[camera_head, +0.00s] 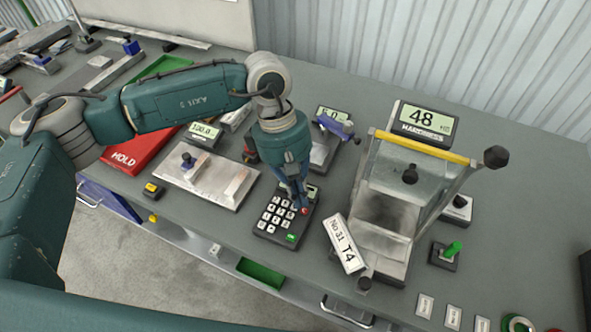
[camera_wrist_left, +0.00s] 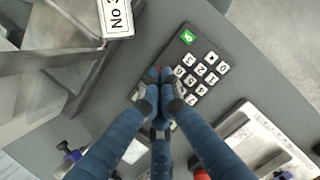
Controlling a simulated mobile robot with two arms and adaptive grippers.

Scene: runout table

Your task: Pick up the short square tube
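I cannot pick out the short square tube with certainty in either view. A small pale block (camera_head: 237,184) lies on the flat metal plate (camera_head: 200,190), but its shape is too small to tell. My left gripper (camera_head: 303,208) points down at the right edge of the keypad (camera_head: 275,222). In the left wrist view its fingertips (camera_wrist_left: 154,84) are together, with no part seen between them, beside the keypad (camera_wrist_left: 195,70). Whether it touches the keypad is unclear. My right gripper is not in view.
A hardness tester (camera_head: 405,185) with a yellow bar stands right of the keypad, a "No 31 T4" label card (camera_head: 343,243) in front. A red HOLD tray (camera_head: 140,150) is at left. The bench's front edge is near.

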